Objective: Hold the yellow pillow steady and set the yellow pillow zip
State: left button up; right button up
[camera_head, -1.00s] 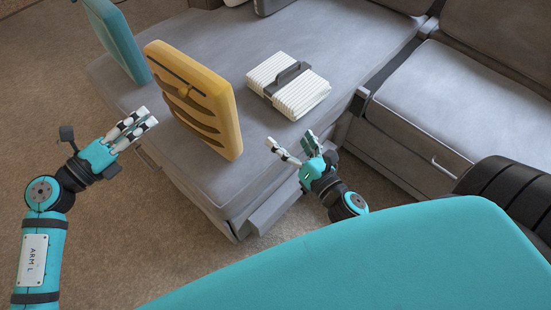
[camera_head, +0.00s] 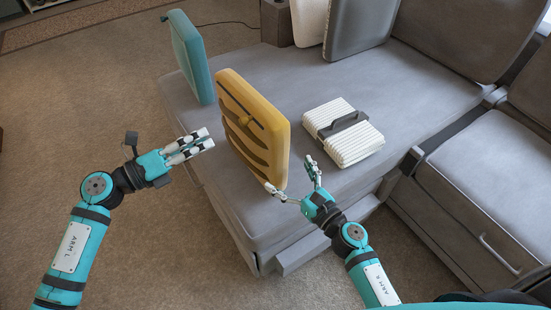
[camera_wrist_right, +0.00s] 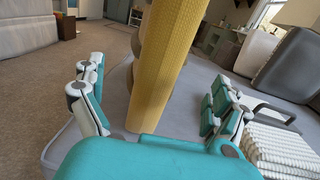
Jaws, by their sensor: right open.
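The yellow pillow (camera_head: 270,120) stands upright on the grey seat, with dark stripes across its left face. A small yellow zip pull (camera_head: 243,121) shows on a dark line high on that face. My left gripper (camera_head: 203,142) is left of the pillow, apart from it and pointing towards it; its fingers look close together, but the viewing angle hides their gap. My right gripper (camera_head: 289,176) is open at the pillow's near lower edge. In the right wrist view the pillow's narrow side (camera_wrist_right: 168,75) stands between the open fingers (camera_wrist_right: 155,95); I see no grip on it.
A teal pillow (camera_head: 192,58) stands behind on the seat. A folded white ribbed bundle with a dark strap (camera_head: 343,133) lies right of the yellow pillow, near my right gripper. The grey seat (camera_head: 265,55) is bare behind the pillow.

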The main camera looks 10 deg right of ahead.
jog(key=x, duration=0.7)
jog(key=shift+c, duration=0.4)
pick_arm(q)
jog(key=shift+o, duration=0.4)
pick_arm(e)
jog(key=c, duration=1.7)
pick_arm(q)
jog(key=d+r+m+g, duration=0.2)
jog(key=d+m, duration=0.1)
jog(key=d+r+m+g, duration=0.1)
jog(key=d+r+g, duration=0.1)
jog(key=shift+s+d, duration=0.15)
jog(key=shift+s, duration=0.25)
jog(key=m+y, duration=0.8)
jog(key=y, duration=0.5)
send_near(241, 120)
jog(key=x, duration=0.9)
jog(key=shift+w+d, duration=0.1)
pick_arm(e)
jog(key=shift+d, duration=0.1)
